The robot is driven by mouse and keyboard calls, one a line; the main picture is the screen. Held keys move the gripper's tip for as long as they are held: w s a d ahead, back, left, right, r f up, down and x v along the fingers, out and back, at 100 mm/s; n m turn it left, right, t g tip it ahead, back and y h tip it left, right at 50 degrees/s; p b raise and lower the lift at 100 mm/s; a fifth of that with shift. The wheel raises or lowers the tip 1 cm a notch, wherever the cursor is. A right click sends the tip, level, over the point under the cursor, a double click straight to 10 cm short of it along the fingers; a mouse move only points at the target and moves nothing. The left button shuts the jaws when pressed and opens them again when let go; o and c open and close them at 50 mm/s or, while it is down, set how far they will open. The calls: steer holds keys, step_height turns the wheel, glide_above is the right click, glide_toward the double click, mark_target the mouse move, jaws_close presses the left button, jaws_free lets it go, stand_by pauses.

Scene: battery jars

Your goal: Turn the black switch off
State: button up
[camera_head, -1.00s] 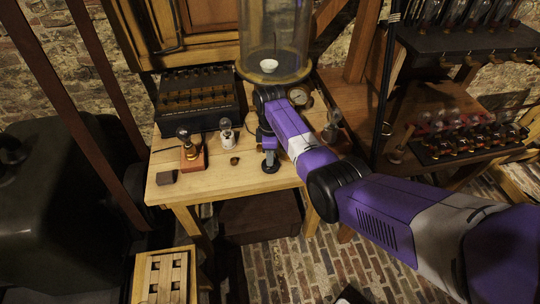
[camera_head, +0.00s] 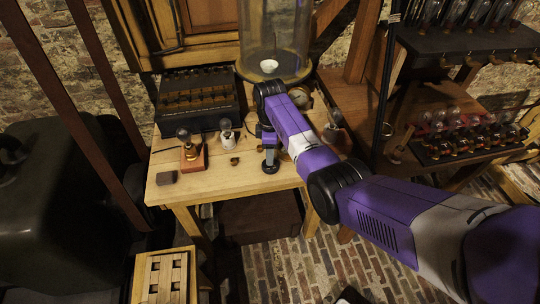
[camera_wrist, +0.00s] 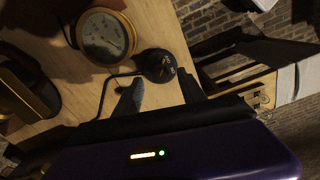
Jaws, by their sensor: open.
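The black switch (camera_wrist: 157,65) is a small round black piece on the wooden table, close to the table's edge in the wrist view. A dark cable runs from it to the left. My gripper (camera_wrist: 160,92) is open and empty, with one dark finger on each side below the switch in that view. I cannot tell whether a finger touches it. In the head view my gripper (camera_head: 268,158) points down at the table's front right part. My arm and gripper cover much of that area there, and I cannot make out the switch surely.
A round brass-rimmed gauge (camera_wrist: 105,36) lies left of the switch. On the wooden table (camera_head: 210,185) stand a bulb on a reddish block (camera_head: 192,158), a small white-based bulb (camera_head: 227,138), a black box (camera_head: 198,100) and a glass jar (camera_head: 275,40).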

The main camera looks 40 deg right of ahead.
step_height(320, 180, up, 6)
steer(key=shift+f+b, duration=0.1)
steer(key=shift+b, duration=0.2)
stand_by(0.5)
